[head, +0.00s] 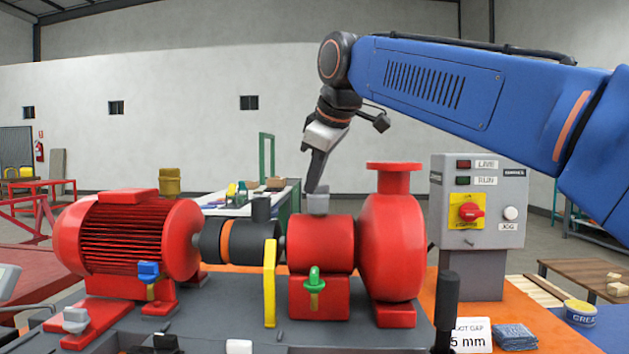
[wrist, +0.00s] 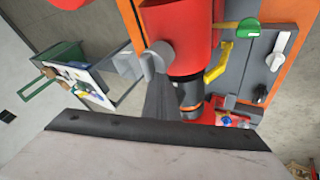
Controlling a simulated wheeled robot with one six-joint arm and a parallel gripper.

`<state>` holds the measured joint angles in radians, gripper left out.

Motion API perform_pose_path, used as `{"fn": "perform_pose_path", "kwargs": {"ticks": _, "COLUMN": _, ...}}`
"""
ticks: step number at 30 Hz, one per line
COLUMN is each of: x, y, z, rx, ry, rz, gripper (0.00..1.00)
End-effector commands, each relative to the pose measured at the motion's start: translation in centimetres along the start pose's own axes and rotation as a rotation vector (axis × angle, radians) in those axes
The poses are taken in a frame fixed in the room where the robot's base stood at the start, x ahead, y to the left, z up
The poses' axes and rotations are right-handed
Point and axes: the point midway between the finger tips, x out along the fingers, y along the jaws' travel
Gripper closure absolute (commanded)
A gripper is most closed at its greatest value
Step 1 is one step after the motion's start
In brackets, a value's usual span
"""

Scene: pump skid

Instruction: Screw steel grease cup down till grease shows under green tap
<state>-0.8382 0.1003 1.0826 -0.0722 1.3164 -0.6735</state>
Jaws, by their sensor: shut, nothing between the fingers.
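The steel grease cup (head: 317,203) is a short grey cylinder on top of the red bearing housing (head: 320,245). It also shows in the wrist view (wrist: 157,58), at the tip of my fingers. My gripper (head: 313,187) points down at the cup from above, fingers shut and empty; its dark fingers show in the wrist view (wrist: 165,85). The tips are at the cup's top, but I cannot tell whether they touch it. The green tap (head: 314,279) is on the front of the housing, below the cup; it also shows in the wrist view (wrist: 248,28). No grease is visible under it.
The red pump casing (head: 392,250) stands right of the housing. A black cup (head: 261,209) is to the left, above the coupling. A yellow bar (head: 269,283) stands in front. A control box (head: 480,200) stands at right.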

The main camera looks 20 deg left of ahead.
Motion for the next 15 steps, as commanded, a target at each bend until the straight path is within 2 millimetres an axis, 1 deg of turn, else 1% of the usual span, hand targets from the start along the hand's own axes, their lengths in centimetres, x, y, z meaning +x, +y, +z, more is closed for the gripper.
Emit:
{"fn": "perform_pose_path", "kwargs": {"ticks": 5, "x": 0.2, "y": -0.1, "z": -0.5, "rx": 0.091, "ry": -0.050, "rz": 0.050, "gripper": 1.00}}
{"fn": "perform_pose_path", "kwargs": {"ticks": 15, "x": 0.9, "y": 0.0, "z": -1.5, "rx": 0.348, "ry": -0.187, "rz": 0.187, "gripper": 1.00}}
